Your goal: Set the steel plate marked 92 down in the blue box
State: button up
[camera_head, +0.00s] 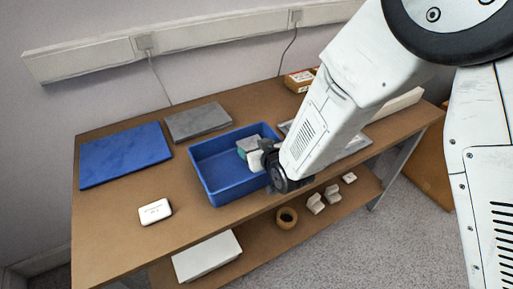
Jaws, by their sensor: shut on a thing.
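The blue box (213,184) stands open on the brown table, near its front edge. My gripper (257,154) is over the right part of the box, partly hidden by my own arm. It is shut on a small grey-teal plate (245,143), which looks like the steel plate. No number can be read on it. The plate shows within the box's outline near its right back side. I cannot tell whether it touches the box floor.
A blue mat (125,156) and a grey slab (198,121) lie left of and behind the box. A white block (155,211) lies at the front left. A carton (299,80) stands at the back. A lower shelf holds a white box (207,256) and a tape roll (287,218).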

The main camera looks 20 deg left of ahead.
jog(key=shift+f, duration=0.1)
jog(key=shift+s+d+f, duration=0.1)
jog(key=shift+f, duration=0.45)
jog(key=o, duration=1.3)
jog(key=shift+f, duration=0.1)
jog(key=shift+o, duration=0.6)
jog(key=shift+s+d+f, duration=0.1)
jog(key=shift+r, duration=0.3)
jog(key=r+v, duration=0.1)
jog(key=v, duration=1.1)
